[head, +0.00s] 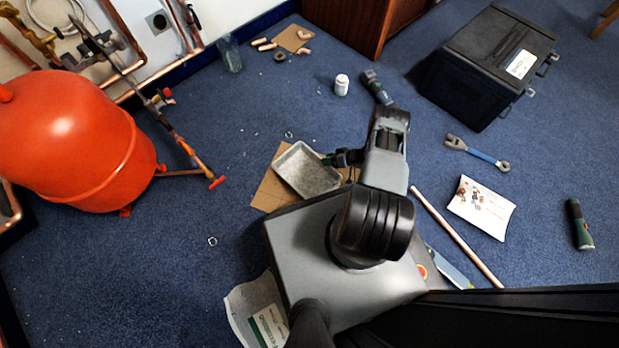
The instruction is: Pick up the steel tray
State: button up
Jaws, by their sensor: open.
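The steel tray (306,172) is a shallow grey rectangular tray. It lies tilted in the picture on a piece of brown cardboard (268,192) on the blue carpet, just beyond my base. My gripper (328,159) is at the tray's right rim, with its dark green-tipped end pointing left. It is open. The fingers are small here, and I cannot tell whether they touch the rim or stand around it. The tray looks empty.
An orange tank (75,140) and copper pipework stand at the left. A black case (485,65) stands at the upper right.

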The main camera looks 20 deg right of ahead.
jog(key=shift+b+x, duration=0.4)
jog(key=shift+x, duration=1)
grip_shut()
